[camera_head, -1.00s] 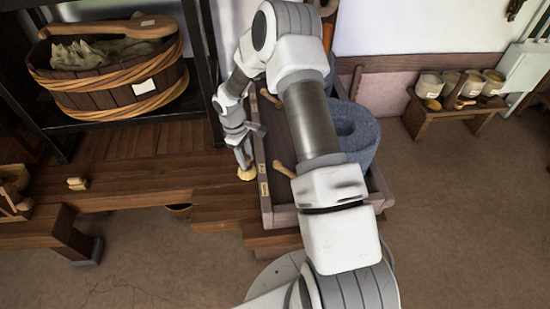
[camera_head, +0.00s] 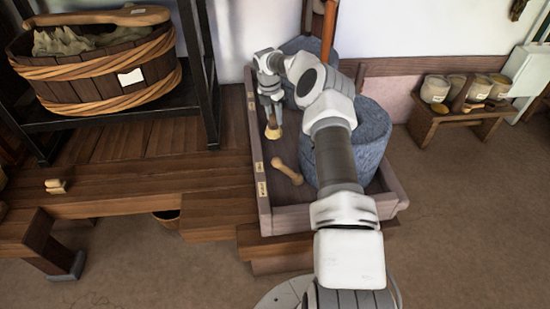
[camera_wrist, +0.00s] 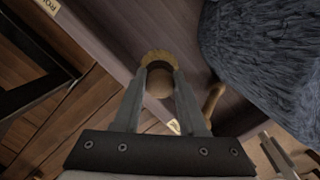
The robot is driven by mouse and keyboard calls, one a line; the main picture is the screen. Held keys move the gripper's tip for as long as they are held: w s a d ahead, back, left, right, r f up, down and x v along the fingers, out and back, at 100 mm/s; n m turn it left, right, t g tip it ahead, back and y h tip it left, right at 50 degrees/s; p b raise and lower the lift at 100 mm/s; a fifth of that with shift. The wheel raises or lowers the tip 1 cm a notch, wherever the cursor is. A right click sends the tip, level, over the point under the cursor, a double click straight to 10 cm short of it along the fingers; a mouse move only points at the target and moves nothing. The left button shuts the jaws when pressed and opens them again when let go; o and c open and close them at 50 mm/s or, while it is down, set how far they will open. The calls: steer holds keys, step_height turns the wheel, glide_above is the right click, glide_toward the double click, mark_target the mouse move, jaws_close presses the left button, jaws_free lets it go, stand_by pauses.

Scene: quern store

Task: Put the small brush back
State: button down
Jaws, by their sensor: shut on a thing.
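My gripper (camera_head: 271,117) is shut on the small brush (camera_head: 273,132), a pale wooden handle with straw-coloured bristles pointing down. In the wrist view the brush's bristle ring (camera_wrist: 157,56) shows beyond the handle, between the fingers. The brush is over the left part of a long wooden tray (camera_head: 300,217), inside its left wall. I cannot tell whether the bristles touch the tray floor. A wooden pestle-like tool (camera_head: 287,171) lies in the tray nearer the front; part of it shows beside the right finger (camera_wrist: 213,98).
Blue-grey quern stones (camera_head: 369,140) fill the tray's right side, close to my arm. Small labels (camera_head: 261,189) mark the tray's left wall. A black rack with a rope-bound tub (camera_head: 100,78) stands at left. A bench with several pots (camera_head: 450,122) stands at right.

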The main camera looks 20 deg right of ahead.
steer(key=shift+d, duration=0.25)
steer(key=shift+f+b, duration=1.7)
steer(key=shift+f, duration=3.1)
steer(key=shift+f, duration=0.1)
steer(key=shift+f, duration=0.15)
steer(key=shift+c, duration=2.3)
jaws_free()
